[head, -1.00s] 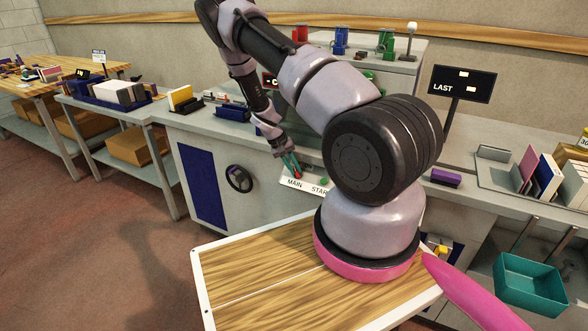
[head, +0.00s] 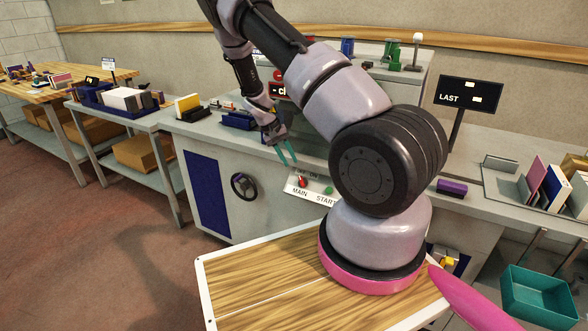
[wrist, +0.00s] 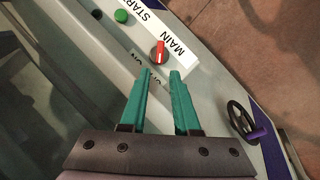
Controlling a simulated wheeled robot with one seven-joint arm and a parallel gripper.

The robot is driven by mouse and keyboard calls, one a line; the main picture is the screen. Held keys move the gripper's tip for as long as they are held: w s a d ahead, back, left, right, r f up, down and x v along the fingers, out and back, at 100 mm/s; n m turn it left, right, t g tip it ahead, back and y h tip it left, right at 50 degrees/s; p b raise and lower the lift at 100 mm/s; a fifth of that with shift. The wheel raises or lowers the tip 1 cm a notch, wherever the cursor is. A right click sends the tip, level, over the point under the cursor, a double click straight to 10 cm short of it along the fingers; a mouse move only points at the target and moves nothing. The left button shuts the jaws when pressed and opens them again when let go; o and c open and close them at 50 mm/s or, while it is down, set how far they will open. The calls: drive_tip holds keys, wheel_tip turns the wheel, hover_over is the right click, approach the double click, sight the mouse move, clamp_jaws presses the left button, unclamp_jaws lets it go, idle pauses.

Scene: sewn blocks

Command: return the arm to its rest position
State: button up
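My gripper (head: 286,156) is at the end of my raised arm, in front of the grey machine and a little above and left of its control panel (head: 311,187). In the wrist view, the two teal fingers (wrist: 161,80) stand apart with nothing between them. The red MAIN knob (wrist: 158,53) is just beyond the fingertips, and I see a clear space between knob and fingers in the head view. The knob also shows in the head view (head: 302,182). The green START button (wrist: 121,16) is beside it.
A black handwheel (head: 244,186) is on the machine front, left of the panel. A black LAST sign (head: 468,93) stands at right. A purple block (head: 452,188) lies on the counter. A teal bin (head: 538,294) is at lower right. The floor at left is clear.

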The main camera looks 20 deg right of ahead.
drive_tip(key=shift+w+a+r, duration=0.1)
drive_tip(key=shift+a+r, duration=0.15)
drive_tip(key=shift+r, duration=0.4)
drive_tip(key=s+a+r+t+y, duration=0.1)
drive_tip(key=s+a+r+y, duration=0.15)
drive_tip(key=r, duration=0.65)
drive_tip(key=s+a+r+m+t+y, duration=0.1)
drive_tip(key=s+a+r, duration=0.15)
drive_tip(key=r, duration=0.65)
drive_tip(key=s+a+r+t+y, duration=0.1)
drive_tip(key=s+r+t+y, duration=0.15)
drive_tip(key=r, duration=0.75)
drive_tip(key=s+a+r+t, duration=0.2)
drive_tip(key=s+r, duration=0.5)
drive_tip(key=s, duration=0.4)
drive_tip(key=s+a+r+t, duration=0.2)
drive_tip(key=s+r, duration=0.5)
drive_tip(key=s, duration=0.4)
drive_tip(key=shift+a+r+n+y, duration=0.3)
drive_tip(key=shift+a+r+y, duration=0.05)
drive_tip(key=shift+y, duration=0.05)
